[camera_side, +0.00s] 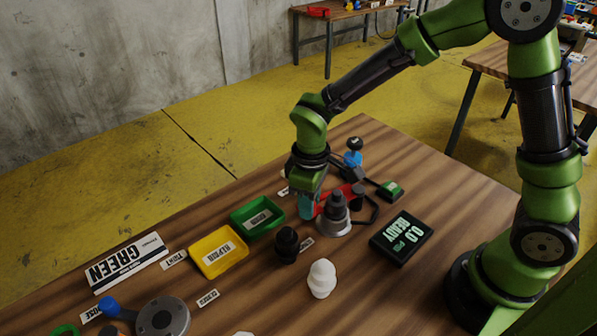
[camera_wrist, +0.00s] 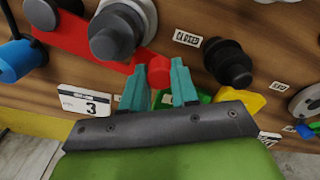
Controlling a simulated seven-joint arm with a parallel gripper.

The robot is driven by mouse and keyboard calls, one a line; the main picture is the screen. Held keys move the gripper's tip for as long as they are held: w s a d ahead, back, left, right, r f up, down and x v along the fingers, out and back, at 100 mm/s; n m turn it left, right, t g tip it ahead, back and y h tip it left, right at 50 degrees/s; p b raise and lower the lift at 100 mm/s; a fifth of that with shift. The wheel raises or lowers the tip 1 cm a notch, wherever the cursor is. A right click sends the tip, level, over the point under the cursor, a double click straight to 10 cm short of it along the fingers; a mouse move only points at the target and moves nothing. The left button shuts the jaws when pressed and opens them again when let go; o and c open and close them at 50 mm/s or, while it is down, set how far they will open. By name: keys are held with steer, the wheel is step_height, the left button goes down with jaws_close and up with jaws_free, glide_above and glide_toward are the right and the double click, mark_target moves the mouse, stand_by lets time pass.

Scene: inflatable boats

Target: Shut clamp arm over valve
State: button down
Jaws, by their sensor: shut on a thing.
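The red clamp arm (camera_side: 345,193) shows partly behind the grey valve (camera_side: 336,211), which stands upright on a round light base. In the wrist view the red arm (camera_wrist: 82,45) runs from the upper left, beside the grey valve (camera_wrist: 118,30), towards my fingers. My gripper (camera_wrist: 159,72) has teal fingers shut on the red cylindrical end of the clamp arm (camera_wrist: 160,73). In the side view my gripper (camera_side: 307,207) is low, just left of the grey valve, and its grip is partly hidden. The arm lies beside the valve, not visibly across its top.
A black valve (camera_side: 286,246) and a white valve (camera_side: 322,280) stand in front. Green (camera_side: 257,217) and yellow (camera_side: 218,252) trays lie left. A display (camera_side: 402,238) reading "0.0 READY" lies right. A "CLOSED" label (camera_wrist: 187,39) lies near the grey valve. A blue-and-black part (camera_side: 353,153) stands behind.

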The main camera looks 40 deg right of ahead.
steer(key=shift+s+a+r+n, duration=0.1)
steer(key=shift+s+a+n, duration=0.05)
steer(key=shift+s+n, duration=1.15)
steer(key=shift+s, duration=0.1)
steer(key=c, duration=0.8)
jaws_free()
steer(key=shift+c, duration=0.2)
step_height(320, 180, up, 17)
steer(key=s+d+r+m+t+y, duration=0.1)
steer(key=s+d+m+t+y, duration=0.1)
steer(key=s+d+m+t, duration=0.5)
steer(key=s+d+m, duration=0.2)
steer(key=d+m, duration=0.1)
steer(key=m, duration=0.2)
steer(key=shift+d+r, duration=0.15)
steer(key=shift+r, duration=0.05)
